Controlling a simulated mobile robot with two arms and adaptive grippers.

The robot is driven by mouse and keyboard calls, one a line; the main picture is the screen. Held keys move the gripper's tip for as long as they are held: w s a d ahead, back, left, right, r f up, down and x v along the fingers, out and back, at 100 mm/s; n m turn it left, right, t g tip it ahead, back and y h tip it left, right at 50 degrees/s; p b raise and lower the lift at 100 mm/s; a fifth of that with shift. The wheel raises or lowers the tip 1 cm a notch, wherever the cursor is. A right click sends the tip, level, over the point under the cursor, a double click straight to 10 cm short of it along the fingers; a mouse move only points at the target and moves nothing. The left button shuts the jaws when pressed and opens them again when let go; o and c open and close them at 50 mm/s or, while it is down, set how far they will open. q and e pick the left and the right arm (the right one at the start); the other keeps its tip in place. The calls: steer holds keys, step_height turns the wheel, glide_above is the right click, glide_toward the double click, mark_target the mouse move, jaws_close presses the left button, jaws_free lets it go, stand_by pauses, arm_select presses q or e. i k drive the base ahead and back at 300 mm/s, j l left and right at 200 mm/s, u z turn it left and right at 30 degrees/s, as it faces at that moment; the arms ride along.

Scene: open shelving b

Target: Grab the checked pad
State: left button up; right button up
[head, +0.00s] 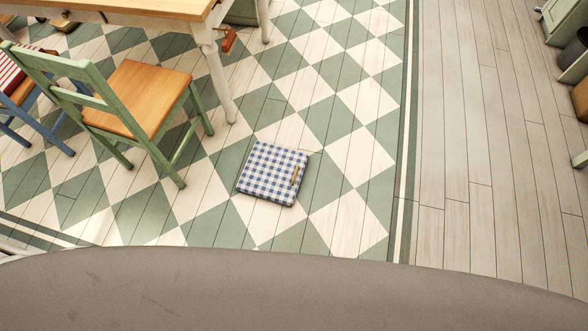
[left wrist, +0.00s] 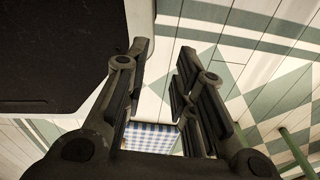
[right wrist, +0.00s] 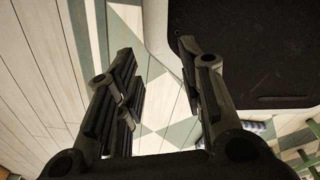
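The blue-and-white checked pad (head: 268,172) lies flat on the floor, in the middle of the head view, with a tan strap or handle near its right edge. It also shows in the left wrist view (left wrist: 150,136), partly hidden behind my left gripper (left wrist: 160,60). That gripper is open and empty, with its fingers apart. My right gripper (right wrist: 160,55) is also open and empty. A small blue-and-white patch, likely the pad (right wrist: 254,127), shows in the right wrist view. Neither gripper appears in the head view, and neither touches the pad.
A green chair with a wooden seat (head: 138,95) stands left of the pad. A wooden-topped table (head: 150,8) with white legs is behind it. Bare plank floor (head: 470,150) lies to the right. The floor around the pad is clear.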

mark_target(271, 172)
steer(key=i+l+z, duration=0.5)
steer(key=l, duration=0.2)
steer(key=i+l+z, duration=0.45)
steer(key=i+u, duration=0.35)
steer(key=i+l+u, duration=0.2)
steer(key=i+u, duration=0.15)
steer(key=i+l+u, duration=0.35)
steer(key=i+u, duration=0.2)
steer(key=u, duration=0.25)
steer(key=i+u, duration=0.15)
steer(key=u, duration=0.3)
steer(key=i+l+u, duration=0.15)
steer(key=u, duration=0.35)
steer(key=i+l+u, duration=0.1)
steer(key=l+u, duration=0.15)
steer(key=u, duration=0.2)
